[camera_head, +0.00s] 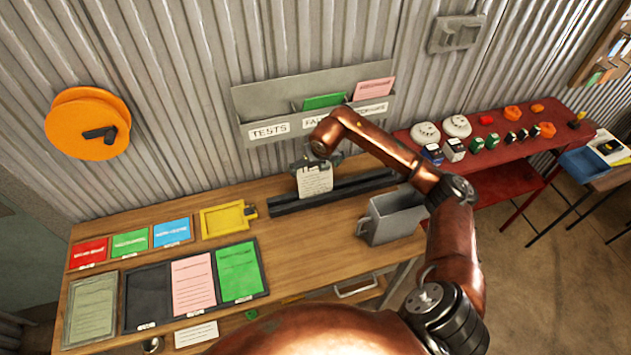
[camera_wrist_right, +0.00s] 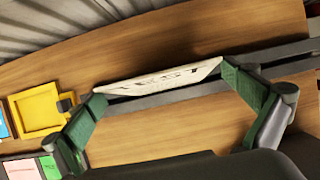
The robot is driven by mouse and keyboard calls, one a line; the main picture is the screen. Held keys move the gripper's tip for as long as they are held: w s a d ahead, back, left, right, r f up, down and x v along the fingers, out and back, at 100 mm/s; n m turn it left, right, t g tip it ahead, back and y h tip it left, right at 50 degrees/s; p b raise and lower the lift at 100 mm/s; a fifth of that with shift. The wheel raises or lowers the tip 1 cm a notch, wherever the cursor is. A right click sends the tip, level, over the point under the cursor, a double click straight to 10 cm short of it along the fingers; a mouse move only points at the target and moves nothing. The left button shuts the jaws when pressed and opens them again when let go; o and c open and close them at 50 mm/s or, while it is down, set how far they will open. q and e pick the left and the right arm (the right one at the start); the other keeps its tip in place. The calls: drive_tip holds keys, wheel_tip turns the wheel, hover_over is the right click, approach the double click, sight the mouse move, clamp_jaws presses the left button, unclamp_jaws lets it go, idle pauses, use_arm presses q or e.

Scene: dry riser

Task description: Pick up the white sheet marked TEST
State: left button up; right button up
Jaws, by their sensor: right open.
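The white sheet (camera_head: 315,180) stands nearly upright in the dark slotted rail on the wooden bench, with small dark print on it. In the right wrist view the sheet marked TEST (camera_wrist_right: 158,77) shows nearly edge-on between my fingers. My right gripper (camera_head: 316,163) is at the top of the sheet in the head view. My left gripper is not in view.
A grey wall rack (camera_head: 290,85) labelled TESTS hangs behind the bench. The dark rail (camera_head: 285,206) runs along the bench. A grey metal bin (camera_head: 393,217) stands right of it, and a yellow frame (camera_head: 222,218) lies left. Trays with coloured cards fill the bench's left part.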

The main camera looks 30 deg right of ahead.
drive_tip(key=c, duration=0.6)
drive_tip(key=shift+r, duration=0.1)
drive_tip(key=shift+c, duration=0.2)
